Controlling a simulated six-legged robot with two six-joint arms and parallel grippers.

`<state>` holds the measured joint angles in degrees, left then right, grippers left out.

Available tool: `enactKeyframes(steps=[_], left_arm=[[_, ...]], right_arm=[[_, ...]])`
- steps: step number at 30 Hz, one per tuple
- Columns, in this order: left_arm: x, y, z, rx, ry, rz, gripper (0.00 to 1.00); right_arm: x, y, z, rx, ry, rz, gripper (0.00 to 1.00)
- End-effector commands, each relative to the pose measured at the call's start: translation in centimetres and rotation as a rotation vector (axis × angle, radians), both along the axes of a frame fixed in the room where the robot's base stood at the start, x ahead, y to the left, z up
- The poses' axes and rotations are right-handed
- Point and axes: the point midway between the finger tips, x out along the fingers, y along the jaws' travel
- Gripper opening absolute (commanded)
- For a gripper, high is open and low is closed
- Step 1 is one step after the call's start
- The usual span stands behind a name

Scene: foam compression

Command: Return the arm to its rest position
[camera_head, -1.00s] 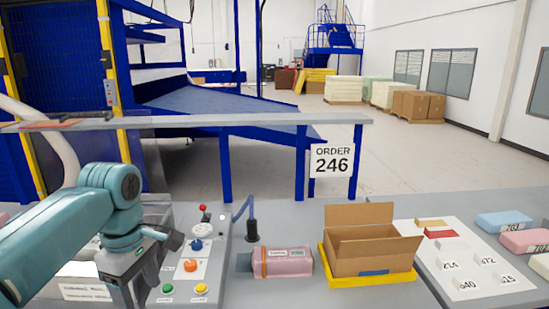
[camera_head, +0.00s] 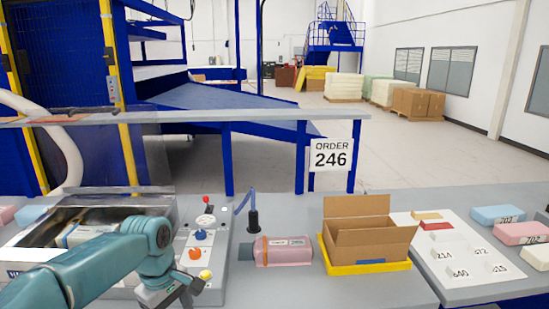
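My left arm, teal and grey, comes in from the lower left. Its gripper (camera_head: 186,291) hangs low at the front of the bench, over the near end of the control panel (camera_head: 219,262). The gripper's dark end is small and partly cut off by the lower edge, so its opening cannot be made out. I see nothing held in it. My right arm is out of view.
A metal machine box (camera_head: 157,205) stands behind my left arm. A pink bottle-shaped piece (camera_head: 283,252) lies beside the panel. An open cardboard box (camera_head: 372,240) sits on a yellow tray (camera_head: 370,268). Foam blocks (camera_head: 497,214) lie at right, past a white board (camera_head: 447,273).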

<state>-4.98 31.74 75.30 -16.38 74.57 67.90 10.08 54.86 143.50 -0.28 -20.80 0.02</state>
Motion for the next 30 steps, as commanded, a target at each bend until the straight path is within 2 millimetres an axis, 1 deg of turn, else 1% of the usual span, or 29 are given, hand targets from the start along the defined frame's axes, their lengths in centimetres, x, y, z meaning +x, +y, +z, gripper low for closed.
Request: enactKeyframes(steps=[1, 2, 5, 8, 9, 11, 12, 14, 15, 18, 21, 24, 27, 29, 30], left_arm=[[-0.1, -0.5, -2.1, -0.012, 0.007, -0.043, 0.66], [-0.1, -0.8, -3.3, -0.023, 0.005, -0.071, 0.66], [-0.8, -2.2, -8.2, -0.065, -0.002, -0.181, 0.66], [-2.7, -3.9, -14.5, -0.123, -0.018, -0.312, 0.66], [-4.1, -4.8, -17.4, -0.152, -0.029, -0.372, 0.66], [-6.8, -6.0, -21.6, -0.194, -0.052, -0.459, 0.66], [-8.9, -6.8, -24.1, -0.218, -0.070, -0.513, 0.66], [-12.1, -7.7, -27.2, -0.244, -0.101, -0.585, 0.66], [-14.3, -8.1, -28.7, -0.254, -0.119, -0.628, 0.66], [-19.3, -8.8, -31.1, -0.261, -0.158, -0.714, 0.66], [-22.6, -9.0, -32.0, -0.252, -0.185, -0.776, 0.66], [-24.4, -9.0, -32.2, -0.242, -0.199, -0.811, 0.66], [-24.8, -9.0, -32.3, -0.236, -0.206, -0.823, 0.66], [-24.8, -9.0, -32.3, -0.235, -0.208, -0.825, 0.66], [-24.8, -9.0, -32.3, -0.235, -0.208, -0.824, 0.56]], right_arm=[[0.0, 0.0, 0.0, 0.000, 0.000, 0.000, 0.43], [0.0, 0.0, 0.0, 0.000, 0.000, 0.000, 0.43], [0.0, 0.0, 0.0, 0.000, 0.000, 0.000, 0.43], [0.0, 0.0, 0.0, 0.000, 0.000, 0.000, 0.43], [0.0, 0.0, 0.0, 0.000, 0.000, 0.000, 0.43], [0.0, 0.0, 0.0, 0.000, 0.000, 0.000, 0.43], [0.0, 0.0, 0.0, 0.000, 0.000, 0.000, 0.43], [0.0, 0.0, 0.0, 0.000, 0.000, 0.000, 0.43], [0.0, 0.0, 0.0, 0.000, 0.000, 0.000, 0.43], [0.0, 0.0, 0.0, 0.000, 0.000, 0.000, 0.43], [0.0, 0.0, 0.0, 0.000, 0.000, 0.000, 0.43], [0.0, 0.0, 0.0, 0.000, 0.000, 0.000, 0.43], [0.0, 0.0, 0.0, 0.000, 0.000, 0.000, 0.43], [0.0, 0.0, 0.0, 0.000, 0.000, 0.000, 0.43], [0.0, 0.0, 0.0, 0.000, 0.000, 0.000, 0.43]])
